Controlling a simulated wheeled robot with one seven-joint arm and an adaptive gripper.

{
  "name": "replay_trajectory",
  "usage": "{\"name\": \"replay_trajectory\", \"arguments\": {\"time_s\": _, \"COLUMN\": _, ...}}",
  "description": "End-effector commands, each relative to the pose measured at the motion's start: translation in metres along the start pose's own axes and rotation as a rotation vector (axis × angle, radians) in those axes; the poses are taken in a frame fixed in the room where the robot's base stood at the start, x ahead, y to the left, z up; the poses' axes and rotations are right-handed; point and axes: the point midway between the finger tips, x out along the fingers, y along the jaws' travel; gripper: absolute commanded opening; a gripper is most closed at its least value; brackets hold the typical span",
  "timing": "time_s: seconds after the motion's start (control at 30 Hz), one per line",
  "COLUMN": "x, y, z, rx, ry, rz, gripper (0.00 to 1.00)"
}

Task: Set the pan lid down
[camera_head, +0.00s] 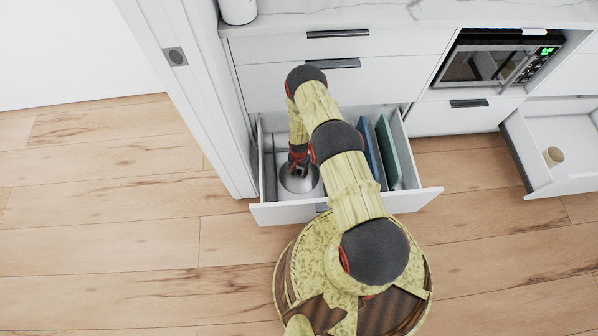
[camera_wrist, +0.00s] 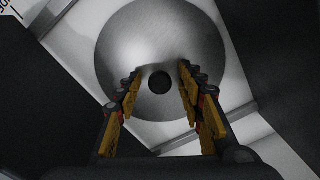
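The pan lid (camera_head: 303,183) is a round, shiny metal disc lying inside the open drawer (camera_head: 279,213), towards its left front. In the wrist view the lid (camera_wrist: 160,38) fills the upper middle, with a dark round knob (camera_wrist: 160,82) at its centre. My gripper (camera_head: 299,166) reaches down into the drawer over the lid. In the wrist view its two fingers (camera_wrist: 160,74) stand apart on either side of the knob, with a visible gap on each side. Whether the fingertips are at knob height cannot be told. My arm hides part of the drawer.
Blue and green upright boards (camera_head: 387,152) stand in the drawer's right part. Another open drawer (camera_head: 560,135) at the right holds a small beige cup (camera_head: 553,156). A microwave (camera_head: 495,63) sits under the marble counter (camera_head: 400,12). The wooden floor at left is clear.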

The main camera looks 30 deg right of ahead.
Motion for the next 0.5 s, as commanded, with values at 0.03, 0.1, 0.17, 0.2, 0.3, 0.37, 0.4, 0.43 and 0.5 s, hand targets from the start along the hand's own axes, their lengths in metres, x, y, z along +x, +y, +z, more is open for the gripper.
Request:
{"name": "replay_trajectory", "arguments": {"time_s": 0.03, "x": -0.009, "y": -0.001, "z": -0.001, "rx": 0.0, "ry": 0.002, "rz": -0.001, "gripper": 0.39}}
{"name": "replay_trajectory", "arguments": {"time_s": 0.1, "x": -0.021, "y": -0.001, "z": -0.001, "rx": 0.0, "ry": 0.001, "rz": -0.001, "gripper": 0.39}}
{"name": "replay_trajectory", "arguments": {"time_s": 0.17, "x": -0.035, "y": -0.001, "z": -0.001, "rx": 0.0, "ry": 0.002, "rz": -0.001, "gripper": 0.39}}
{"name": "replay_trajectory", "arguments": {"time_s": 0.2, "x": -0.043, "y": -0.001, "z": -0.001, "rx": 0.0, "ry": 0.002, "rz": -0.001, "gripper": 0.39}}
{"name": "replay_trajectory", "arguments": {"time_s": 0.3, "x": -0.065, "y": -0.001, "z": -0.001, "rx": 0.0, "ry": 0.002, "rz": -0.001, "gripper": 0.39}}
{"name": "replay_trajectory", "arguments": {"time_s": 0.37, "x": -0.076, "y": -0.001, "z": -0.001, "rx": 0.0, "ry": 0.001, "rz": -0.001, "gripper": 0.39}}
{"name": "replay_trajectory", "arguments": {"time_s": 0.4, "x": -0.084, "y": -0.001, "z": -0.001, "rx": 0.0, "ry": 0.001, "rz": -0.001, "gripper": 0.39}}
{"name": "replay_trajectory", "arguments": {"time_s": 0.43, "x": -0.089, "y": -0.001, "z": -0.001, "rx": 0.0, "ry": 0.001, "rz": -0.001, "gripper": 0.39}}
{"name": "replay_trajectory", "arguments": {"time_s": 0.5, "x": -0.099, "y": -0.001, "z": -0.001, "rx": 0.0, "ry": 0.001, "rz": -0.001, "gripper": 0.39}}
